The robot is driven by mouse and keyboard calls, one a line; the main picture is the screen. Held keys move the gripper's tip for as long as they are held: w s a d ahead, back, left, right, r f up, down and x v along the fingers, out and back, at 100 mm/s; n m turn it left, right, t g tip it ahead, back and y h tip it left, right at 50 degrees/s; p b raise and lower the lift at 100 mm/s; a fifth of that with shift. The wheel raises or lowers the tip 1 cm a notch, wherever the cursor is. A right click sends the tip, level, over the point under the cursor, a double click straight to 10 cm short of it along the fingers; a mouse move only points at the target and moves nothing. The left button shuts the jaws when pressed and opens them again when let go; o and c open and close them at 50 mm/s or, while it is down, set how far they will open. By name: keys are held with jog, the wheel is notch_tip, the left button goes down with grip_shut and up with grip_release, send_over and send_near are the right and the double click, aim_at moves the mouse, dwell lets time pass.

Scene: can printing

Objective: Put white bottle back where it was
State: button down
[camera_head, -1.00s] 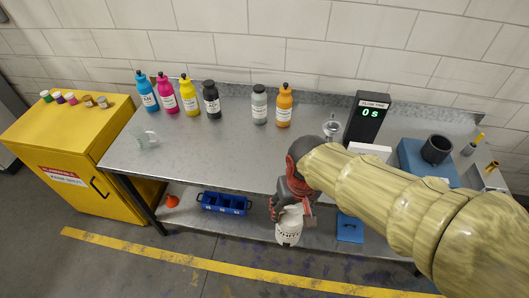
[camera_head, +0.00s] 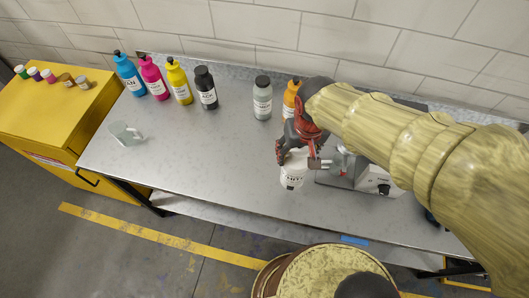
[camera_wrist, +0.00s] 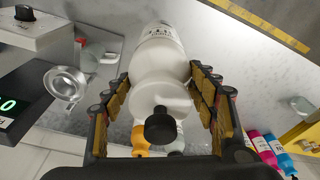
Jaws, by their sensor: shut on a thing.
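The white bottle (camera_head: 292,170) is held by my gripper (camera_head: 298,155) above the front middle of the metal table in the head view. In the wrist view the white bottle (camera_wrist: 158,70) lies between both fingers of my gripper (camera_wrist: 165,100), with its black cap (camera_wrist: 160,126) toward the camera. The fingers press on its sides. A row of bottles stands at the back of the table: blue (camera_head: 130,75), magenta (camera_head: 153,78), yellow (camera_head: 178,82), black (camera_head: 205,88), grey (camera_head: 262,98) and orange (camera_head: 291,97). The orange one is partly hidden by my arm.
The metal table (camera_head: 190,165) has free room in its middle and front left. A clear beaker (camera_head: 124,133) stands at left. A scale-like device (camera_head: 374,180) is right of my gripper. A yellow cabinet (camera_head: 40,115) with small jars stands at far left.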

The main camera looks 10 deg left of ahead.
jog(key=w+a+f, duration=0.7)
jog(key=a+f, duration=0.4)
jog(key=f, duration=0.1)
jog(key=shift+f, duration=0.35)
jog(key=c, duration=0.6)
grip_release()
jog(key=shift+d, duration=0.1)
jog(key=shift+c, duration=0.2)
notch_tip(320, 180, up, 12)
jog(key=s, duration=0.1)
jog(key=shift+s+d, duration=0.3)
jog(key=shift+s, duration=0.05)
